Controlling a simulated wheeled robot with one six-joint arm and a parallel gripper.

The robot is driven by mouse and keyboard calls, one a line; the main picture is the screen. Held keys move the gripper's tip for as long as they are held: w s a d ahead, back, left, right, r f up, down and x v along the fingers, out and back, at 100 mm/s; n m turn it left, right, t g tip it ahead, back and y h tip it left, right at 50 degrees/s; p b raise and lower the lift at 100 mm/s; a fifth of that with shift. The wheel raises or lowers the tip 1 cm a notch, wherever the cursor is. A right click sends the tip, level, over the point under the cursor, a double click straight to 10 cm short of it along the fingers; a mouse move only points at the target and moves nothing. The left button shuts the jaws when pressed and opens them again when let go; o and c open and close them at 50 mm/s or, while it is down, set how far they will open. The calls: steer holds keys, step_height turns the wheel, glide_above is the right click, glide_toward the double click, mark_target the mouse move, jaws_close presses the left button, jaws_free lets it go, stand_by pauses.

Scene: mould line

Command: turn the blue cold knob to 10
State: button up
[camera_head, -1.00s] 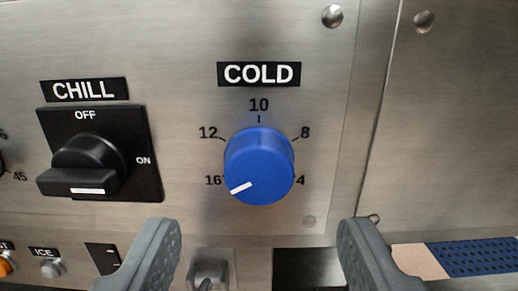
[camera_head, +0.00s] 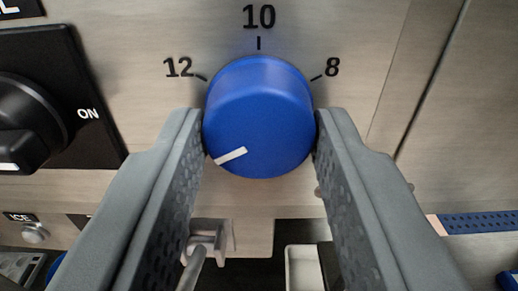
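The blue cold knob (camera_head: 262,110) sits on the steel panel in the middle of the camera view. Its white pointer mark (camera_head: 231,156) points to the lower left, below the 12 mark, away from the 10 at the top. Marks 12, 10 and 8 show around it; the lower numbers are hidden. My gripper (camera_head: 260,137) has its two grey fingers on the left and right sides of the knob, at or very near its rim. I cannot tell for sure whether they press on it.
A black chill switch (camera_head: 25,115) sticks out from the panel at the left, beside my left finger. Below the knob are a metal latch (camera_head: 209,238) and a white container (camera_head: 303,268). A blue perforated strip (camera_head: 480,223) is at the lower right. The panel right of the knob is mostly flat.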

steer(key=shift+m, duration=0.3)
steer(key=m, duration=1.3)
steer(key=shift+a+r, duration=0.1)
steer(key=m, duration=0.5)
steer(key=shift+m, duration=0.4)
steer(key=m, duration=0.4)
steer(key=shift+m, duration=0.3)
steer(key=o, duration=1)
